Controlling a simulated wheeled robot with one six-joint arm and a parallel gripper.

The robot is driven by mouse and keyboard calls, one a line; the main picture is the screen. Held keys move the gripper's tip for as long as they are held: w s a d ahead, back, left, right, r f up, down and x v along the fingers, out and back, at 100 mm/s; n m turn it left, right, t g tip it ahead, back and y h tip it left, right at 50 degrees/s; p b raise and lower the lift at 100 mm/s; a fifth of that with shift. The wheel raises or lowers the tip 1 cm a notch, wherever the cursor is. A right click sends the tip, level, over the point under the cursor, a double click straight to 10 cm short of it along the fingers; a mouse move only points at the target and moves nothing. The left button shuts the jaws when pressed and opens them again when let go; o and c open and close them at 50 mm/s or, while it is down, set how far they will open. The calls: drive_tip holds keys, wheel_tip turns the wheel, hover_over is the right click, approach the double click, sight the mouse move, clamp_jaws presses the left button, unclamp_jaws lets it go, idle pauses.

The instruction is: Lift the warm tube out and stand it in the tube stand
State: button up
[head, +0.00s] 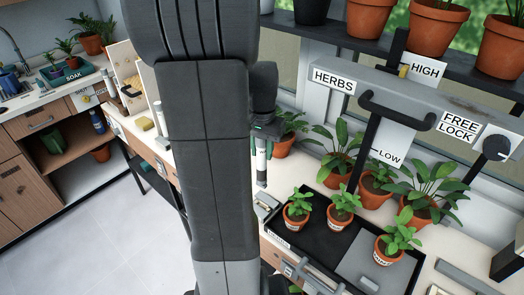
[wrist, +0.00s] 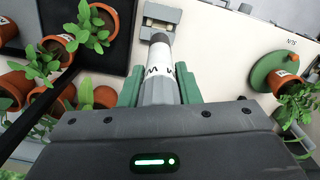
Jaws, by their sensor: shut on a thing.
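My gripper (wrist: 160,88) has green fingers closed on the tube (wrist: 159,64), one on each side. The tube has a pale grey body, a white band with part of a label starting with W, and a darker grey far end. In the head view my gripper (head: 265,133) is partly behind my arm, and the tube (head: 262,165) hangs upright below it. A small grey fixture (head: 268,203), perhaps the tube stand, is just below the tube. In the wrist view this grey fixture (wrist: 161,14) is beyond the tube's far end; I cannot tell whether they touch.
A black tray (head: 315,222) with several potted plants is right of the tube. More potted plants (head: 340,150) stand behind it, near a black handle (head: 368,140) and a HERBS sign (head: 333,80). A green round saucer (wrist: 262,72) with a pot is at the wrist view's right.

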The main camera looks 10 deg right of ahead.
drive_tip(key=shift+r+p, duration=0.8)
drive_tip(key=shift+r, duration=0.3)
drive_tip(key=shift+a, duration=0.1)
idle(1.1)
